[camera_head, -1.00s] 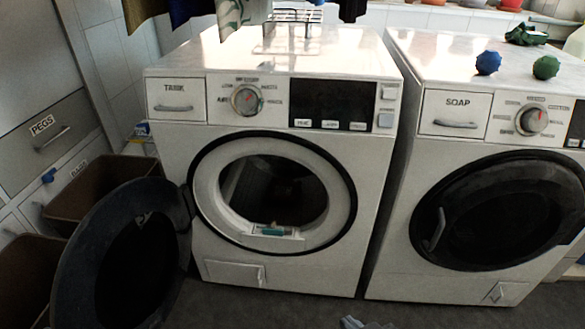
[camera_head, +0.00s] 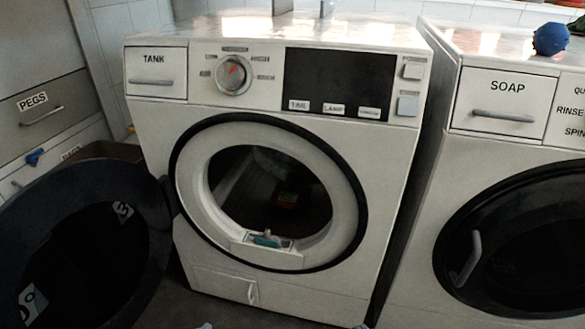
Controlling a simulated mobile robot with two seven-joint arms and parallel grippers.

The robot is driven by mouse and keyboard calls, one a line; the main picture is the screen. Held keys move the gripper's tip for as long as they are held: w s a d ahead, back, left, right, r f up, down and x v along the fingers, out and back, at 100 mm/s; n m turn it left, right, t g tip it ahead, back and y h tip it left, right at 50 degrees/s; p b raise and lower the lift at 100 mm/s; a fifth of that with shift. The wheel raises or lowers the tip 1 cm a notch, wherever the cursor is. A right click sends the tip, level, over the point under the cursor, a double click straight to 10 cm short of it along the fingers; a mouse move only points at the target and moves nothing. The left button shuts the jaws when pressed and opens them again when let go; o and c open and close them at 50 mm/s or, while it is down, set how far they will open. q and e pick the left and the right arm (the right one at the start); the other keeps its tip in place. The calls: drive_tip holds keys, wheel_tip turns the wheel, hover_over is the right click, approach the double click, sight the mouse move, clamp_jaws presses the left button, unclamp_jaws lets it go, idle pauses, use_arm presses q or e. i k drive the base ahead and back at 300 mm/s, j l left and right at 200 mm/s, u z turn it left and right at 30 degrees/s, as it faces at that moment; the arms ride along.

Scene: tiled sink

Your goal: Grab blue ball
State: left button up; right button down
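The blue ball (camera_head: 550,39) is round with a bumpy surface. It sits on top of the right-hand machine, the one with the SOAP drawer (camera_head: 504,102), near the upper right edge of the view. Nothing touches it that I can see.
The left washing machine (camera_head: 255,270) has its round dark door (camera_head: 75,250) swung open to the left. The right machine's door (camera_head: 515,240) is shut. A brown bin (camera_head: 110,150) stands behind the open door. A dark gap separates the machines.

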sight(551, 38)
drive_tip(key=z, duration=1.2)
